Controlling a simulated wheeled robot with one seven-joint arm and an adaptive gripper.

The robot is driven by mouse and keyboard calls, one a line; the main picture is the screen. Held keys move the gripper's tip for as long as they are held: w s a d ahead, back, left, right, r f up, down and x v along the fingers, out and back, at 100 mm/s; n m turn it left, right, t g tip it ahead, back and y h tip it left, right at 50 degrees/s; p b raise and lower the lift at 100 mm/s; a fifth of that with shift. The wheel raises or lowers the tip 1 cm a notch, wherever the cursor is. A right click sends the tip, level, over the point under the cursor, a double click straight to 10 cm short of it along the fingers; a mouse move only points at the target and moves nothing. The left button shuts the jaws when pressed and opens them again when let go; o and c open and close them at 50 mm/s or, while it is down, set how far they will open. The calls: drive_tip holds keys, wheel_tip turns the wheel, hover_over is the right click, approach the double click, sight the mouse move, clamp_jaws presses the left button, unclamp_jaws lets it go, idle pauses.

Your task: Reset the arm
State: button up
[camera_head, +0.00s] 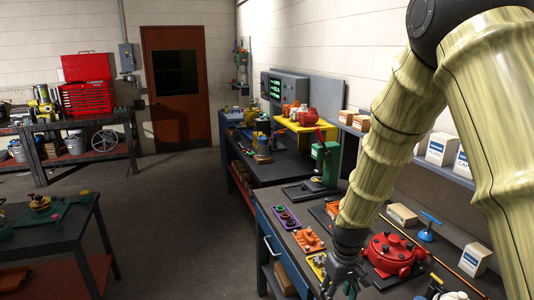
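My arm, in pale wood-grain sleeves, comes in from the top right and reaches down over the workbench on the right. My gripper (341,285) is low in the picture, over the near part of that workbench, just left of a red round motor housing (391,254). Its fingers point down, and they are dark and small, so their opening is not clear. I see nothing plainly held in it. Part of the bench behind the arm is hidden.
The workbench (268,222) holds an orange part (308,240), a purple tray (286,217), a green press (325,164) and a blue-handled tool (428,227). Small boxes line the shelf at right. Another table (62,236) stands at left. The floor (170,215) between is clear.

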drive_tip(key=s+d+f+m, duration=0.1)
drive_tip(key=s+f, duration=0.5)
drive_tip(key=f, duration=0.3)
drive_tip(key=s+d+f+m, duration=0.1)
drive_tip(key=s+f, duration=0.6)
drive_tip(key=f, duration=0.2)
drive_tip(key=s+d+f+m, duration=0.1)
drive_tip(key=s+f, duration=0.4)
drive_tip(key=s, duration=0.6)
drive_tip(key=s+f+m, duration=0.1)
drive_tip(key=s+f, duration=0.5)
drive_tip(key=s, duration=0.5)
wheel_tip(320, 180, down, 13)
drive_tip(key=b, duration=1.2)
drive_tip(key=shift+d+b, duration=0.2)
drive_tip(key=shift+b, duration=0.2)
drive_tip(key=shift+r, duration=0.1)
